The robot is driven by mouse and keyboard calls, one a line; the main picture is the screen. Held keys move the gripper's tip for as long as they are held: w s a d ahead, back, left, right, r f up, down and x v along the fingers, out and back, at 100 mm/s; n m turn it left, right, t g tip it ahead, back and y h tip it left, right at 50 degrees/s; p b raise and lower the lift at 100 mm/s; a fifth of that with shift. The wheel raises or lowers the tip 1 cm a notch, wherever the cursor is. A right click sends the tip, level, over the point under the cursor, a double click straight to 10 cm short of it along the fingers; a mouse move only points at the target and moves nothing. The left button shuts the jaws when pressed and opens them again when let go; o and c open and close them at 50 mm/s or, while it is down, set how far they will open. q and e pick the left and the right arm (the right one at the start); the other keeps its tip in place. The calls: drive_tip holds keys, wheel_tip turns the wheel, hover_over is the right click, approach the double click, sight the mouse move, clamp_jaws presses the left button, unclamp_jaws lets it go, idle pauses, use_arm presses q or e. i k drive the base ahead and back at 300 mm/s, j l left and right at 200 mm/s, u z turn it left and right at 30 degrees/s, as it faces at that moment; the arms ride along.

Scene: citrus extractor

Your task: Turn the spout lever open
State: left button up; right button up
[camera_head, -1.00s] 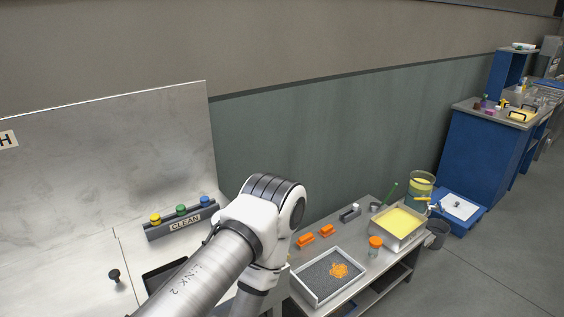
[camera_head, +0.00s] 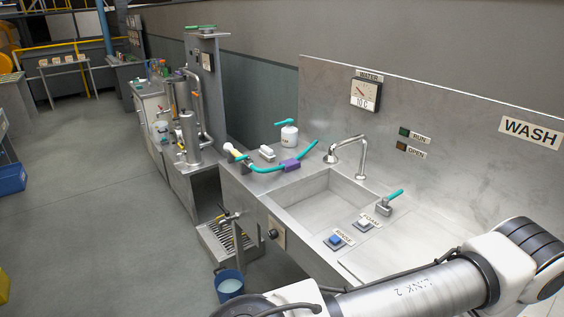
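No part labelled as the spout lever shows, and I cannot tell which handle is it. A teal lever (camera_head: 394,194) sits on a small grey valve at the right rim of the steel sink (camera_head: 318,205). A curved steel faucet (camera_head: 351,148) stands at the sink's back edge. A small tap (camera_head: 229,219) is on the front left of the sink unit, above a slatted drain tray (camera_head: 222,243). Part of my arm crosses the bottom right, with its links in front of the counter. Neither gripper is in view.
A blue bucket (camera_head: 229,285) stands on the floor below the drain tray. A white bottle with a teal top (camera_head: 289,137) and a teal hose with a purple sleeve (camera_head: 291,165) are on the counter. Steel pipework (camera_head: 190,125) rises behind left. The floor at left is mostly clear.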

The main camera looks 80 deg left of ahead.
sight(385, 200)
drive_tip(key=u, duration=1.75)
drive_tip(key=z, duration=0.5)
